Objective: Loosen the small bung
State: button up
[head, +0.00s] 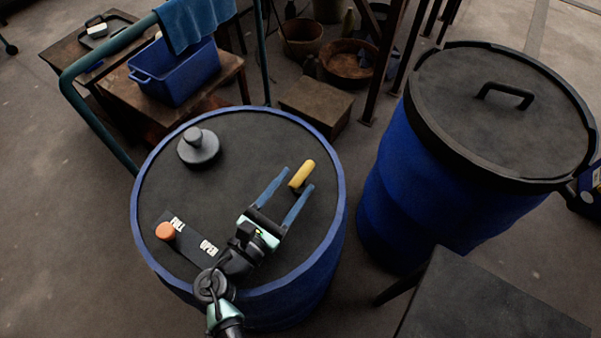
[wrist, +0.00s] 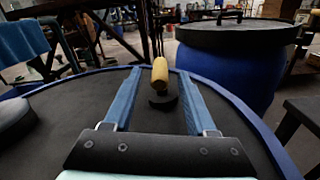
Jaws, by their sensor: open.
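The small bung (head: 302,173) has a yellow grip and stands near the right rim of the blue vat's dark lid (head: 235,130). In the wrist view the yellow grip (wrist: 160,72) rises tilted from a dark round base (wrist: 162,101). My gripper (head: 298,179) is open, with its two blue fingers reaching over the lid, one on each side of the grip. In the wrist view (wrist: 159,74) gaps show between the grip and both fingers. A larger grey bung (head: 199,148) with a knob sits at the back left of the same lid.
A dark plate (head: 190,243) with white labels and an orange knob (head: 165,231) lies at the lid's front left. A second blue vat (head: 410,200) with a handled black lid stands right. A teal rail (head: 95,140) and a blue tub (head: 175,72) are behind left.

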jog(key=v, duration=0.9)
jog(key=shift+s+a, duration=0.1)
jog(key=shift+s, duration=0.1)
